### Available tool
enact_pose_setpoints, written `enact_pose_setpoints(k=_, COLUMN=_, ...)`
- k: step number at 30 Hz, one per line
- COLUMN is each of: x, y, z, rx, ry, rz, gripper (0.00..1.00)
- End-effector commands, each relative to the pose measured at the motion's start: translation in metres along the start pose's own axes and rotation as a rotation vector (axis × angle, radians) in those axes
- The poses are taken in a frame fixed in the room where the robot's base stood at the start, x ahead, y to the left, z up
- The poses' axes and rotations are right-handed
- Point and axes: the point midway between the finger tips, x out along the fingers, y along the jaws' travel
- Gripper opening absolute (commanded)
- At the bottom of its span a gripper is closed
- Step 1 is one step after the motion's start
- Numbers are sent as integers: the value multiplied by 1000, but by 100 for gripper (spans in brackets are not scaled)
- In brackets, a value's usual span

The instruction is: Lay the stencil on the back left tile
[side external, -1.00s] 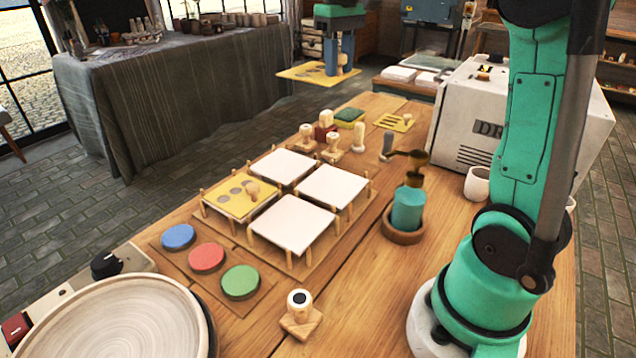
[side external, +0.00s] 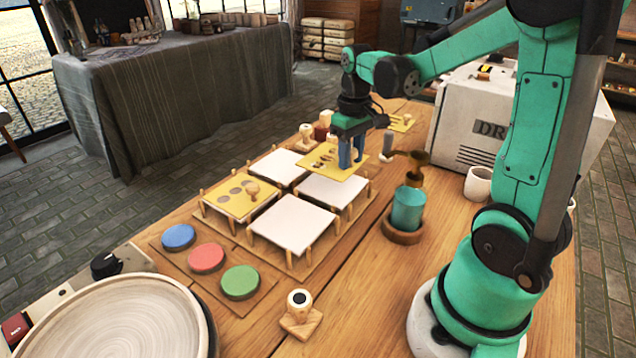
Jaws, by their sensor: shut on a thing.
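My gripper (side external: 351,158), with blue fingers, is shut on the knob of a yellow stencil (side external: 322,165) with dark cut-outs. The stencil is held roughly level and overlaps the view of the far and right tiles; the exact gap beneath it is hard to tell. The white far tile (side external: 275,169) and right tile (side external: 331,190) are partly covered in view by it. The near white tile (side external: 291,224) is bare. At the left of the group, another yellow stencil (side external: 226,205) with round holes and a wooden knob lies over a tile.
Short wooden pegs stand around the tiles. Wooden-handled stamps (side external: 306,137) stand behind, close to the held stencil. A teal pump bottle (side external: 407,209) stands at right. Blue, red and green pads (side external: 240,281) lie in front.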

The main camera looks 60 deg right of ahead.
Motion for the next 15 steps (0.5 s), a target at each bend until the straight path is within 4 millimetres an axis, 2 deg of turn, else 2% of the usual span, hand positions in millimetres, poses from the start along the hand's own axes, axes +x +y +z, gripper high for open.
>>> enact_pose_setpoints(k=15, x=50, y=0, z=0, rx=0, ry=0, rz=0, gripper=0)
